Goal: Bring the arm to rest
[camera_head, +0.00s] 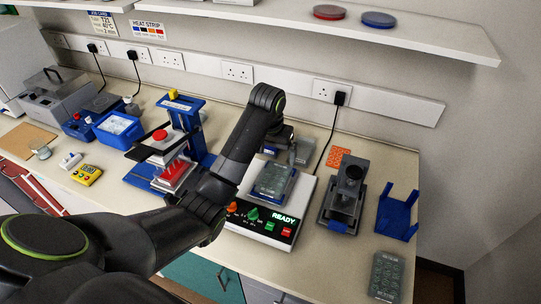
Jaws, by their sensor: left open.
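My left arm comes in from the lower left, rises over the bench and bends down behind its upper link. My left gripper (284,140) is open, small and partly hidden by that link, just behind the white instrument. The white instrument (262,224) has a lit green READY display, coloured knobs and buttons. A clear plate in a blue frame (273,182) sits on top of it. I cannot make out anything between the fingers. My right gripper is not in view.
A grey press-like device (346,195), a blue stand (397,212) and a grey-green plate (385,277) stand to the right. A shelf (420,37) overhangs the back.

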